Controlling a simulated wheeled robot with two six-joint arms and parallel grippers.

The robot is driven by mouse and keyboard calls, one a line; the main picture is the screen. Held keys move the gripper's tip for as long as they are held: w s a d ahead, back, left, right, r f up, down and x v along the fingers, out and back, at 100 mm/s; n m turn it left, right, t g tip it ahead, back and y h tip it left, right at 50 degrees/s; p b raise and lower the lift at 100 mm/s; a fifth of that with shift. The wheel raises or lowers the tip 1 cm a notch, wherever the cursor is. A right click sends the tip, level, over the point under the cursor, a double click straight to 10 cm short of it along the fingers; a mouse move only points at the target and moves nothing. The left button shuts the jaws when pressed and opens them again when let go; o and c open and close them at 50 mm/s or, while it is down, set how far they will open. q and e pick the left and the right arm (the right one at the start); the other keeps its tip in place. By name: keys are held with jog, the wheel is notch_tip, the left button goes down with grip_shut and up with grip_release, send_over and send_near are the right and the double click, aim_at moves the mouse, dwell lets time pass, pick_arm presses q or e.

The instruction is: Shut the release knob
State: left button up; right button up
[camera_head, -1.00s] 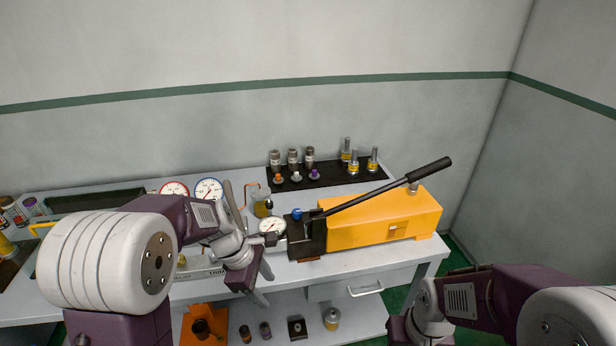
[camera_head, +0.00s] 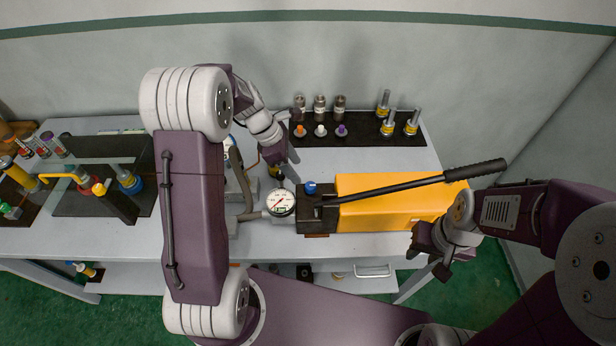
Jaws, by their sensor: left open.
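The yellow hand pump (camera_head: 385,208) lies on the bench with its long black lever handle (camera_head: 410,186) slanting up to the right. A small blue knob (camera_head: 311,188), which looks like the release knob, sits on the pump's black end block (camera_head: 314,215). How far it is turned cannot be told. My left gripper (camera_head: 288,168) is open, behind and to the left of the blue knob, pointing down and apart from it. Its fingers are partly hidden. My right gripper (camera_head: 428,262) hangs in front of the pump's right end, and its jaw gap is unclear.
A round pressure gauge (camera_head: 281,202) stands just left of the end block, below my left gripper. A black mat (camera_head: 365,128) with several fittings lies behind the pump. At the left is a dark stand (camera_head: 121,205) with coloured knobs. My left forearm covers the bench's middle.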

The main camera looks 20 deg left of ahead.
aim_at(309, 185)
pick_arm(q)
jog(key=x, duration=0.8)
jog(key=shift+w+d+f, duration=0.1)
jog(key=shift+w+f, duration=0.15)
jog(key=shift+w, duration=0.15)
jog(key=shift+s+d+f, duration=0.15)
jog(key=shift+f, duration=0.3)
pick_arm(e)
jog(key=shift+w+d, duration=0.1)
jog(key=shift+w, duration=0.35)
pick_arm(q)
jog(key=shift+w, duration=0.2)
grip_shut()
